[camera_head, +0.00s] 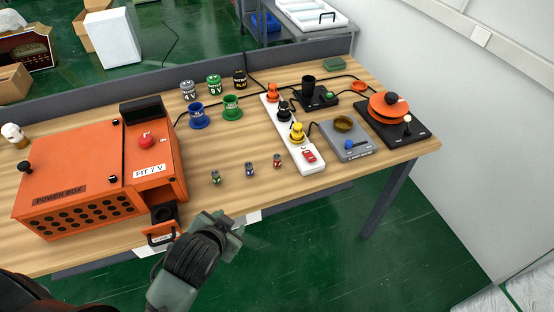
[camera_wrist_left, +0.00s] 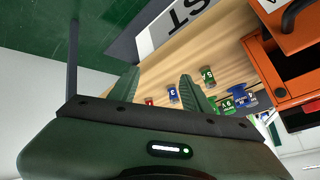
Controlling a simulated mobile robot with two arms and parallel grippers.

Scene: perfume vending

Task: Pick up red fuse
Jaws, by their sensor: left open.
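The red fuse (camera_head: 277,161) is a small cylinder standing upright on the wooden table. It is the rightmost of three small fuses in a row, beside a blue fuse (camera_head: 249,169) and a green fuse (camera_head: 215,177). My left gripper (camera_head: 236,226) is over the table's front edge, to the lower left of the red fuse and apart from it. In the left wrist view the gripper (camera_wrist_left: 158,82) is open and empty. There the red fuse (camera_wrist_left: 149,102) shows low between the fingers, partly hidden by the gripper body. My right gripper is not in view.
An orange power box (camera_head: 95,185) with an open drawer (camera_head: 160,238) stands at left. A white strip (camera_head: 304,152) with coloured plugs lies right of the fuses. Blue and green holders (camera_head: 232,112) stand behind. The wood around the fuses is clear.

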